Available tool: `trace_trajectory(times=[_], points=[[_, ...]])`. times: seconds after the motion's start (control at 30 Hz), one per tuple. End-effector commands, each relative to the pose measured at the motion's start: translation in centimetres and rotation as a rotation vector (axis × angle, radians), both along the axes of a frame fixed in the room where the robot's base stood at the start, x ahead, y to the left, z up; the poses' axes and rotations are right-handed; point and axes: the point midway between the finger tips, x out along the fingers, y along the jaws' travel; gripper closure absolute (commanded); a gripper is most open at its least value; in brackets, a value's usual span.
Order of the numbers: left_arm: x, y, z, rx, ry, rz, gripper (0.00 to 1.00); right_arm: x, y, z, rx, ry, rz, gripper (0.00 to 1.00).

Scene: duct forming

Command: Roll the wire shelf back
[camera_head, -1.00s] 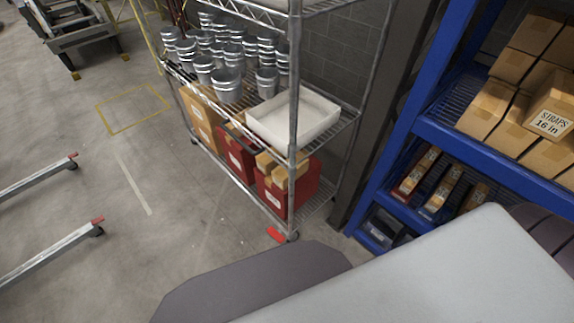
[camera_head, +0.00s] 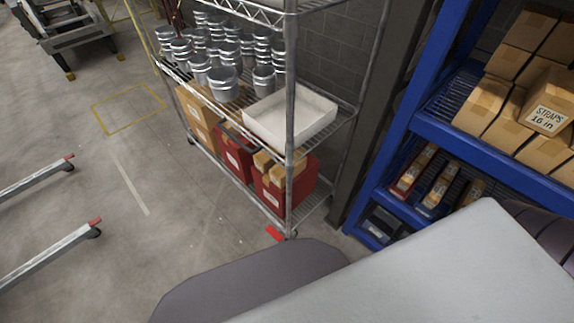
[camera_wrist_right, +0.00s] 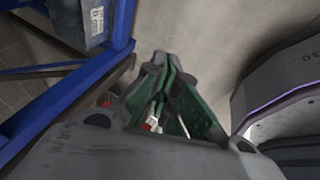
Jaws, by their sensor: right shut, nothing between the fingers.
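The wire shelf (camera_head: 290,110) stands in the middle of the head view, upright on casters. It holds metal cups (camera_head: 224,82) and a white tray (camera_head: 290,117) on its middle shelf. Red bins (camera_head: 270,186) and cardboard boxes (camera_head: 196,108) sit on its bottom shelf. A caster with a red pedal (camera_head: 275,233) shows at the near corner. My right gripper (camera_wrist_right: 167,62) shows in the right wrist view, with its green fingers together and nothing between them. It is apart from the shelf. My left gripper is not in view.
A blue rack (camera_head: 400,130) with boxes stands to the right of the wire shelf, and a dark post (camera_head: 376,110) is between them. Metal legs with red ends (camera_head: 60,245) lie at left. The floor (camera_head: 150,200) between is clear.

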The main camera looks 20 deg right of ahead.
Motion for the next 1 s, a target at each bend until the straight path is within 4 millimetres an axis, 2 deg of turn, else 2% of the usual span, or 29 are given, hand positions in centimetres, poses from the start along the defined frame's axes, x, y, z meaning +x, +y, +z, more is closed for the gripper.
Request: trace_trajectory(times=[0.1,0.27,0.57,0.8,1.0], points=[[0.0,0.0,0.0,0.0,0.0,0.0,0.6,3.7,1.2,2.4,0.012,-0.074,0.064,1.0],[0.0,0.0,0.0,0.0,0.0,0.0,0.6,8.5,3.4,5.9,0.025,-0.176,0.162,1.0],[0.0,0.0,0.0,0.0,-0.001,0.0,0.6,17.0,9.2,14.0,0.038,-0.391,0.369,1.0],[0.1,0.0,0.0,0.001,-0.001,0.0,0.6,22.7,14.9,22.2,0.024,-0.593,0.551,1.0],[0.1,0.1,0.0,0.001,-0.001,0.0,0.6,26.0,20.2,30.1,-0.014,-0.785,0.704,1.0]])
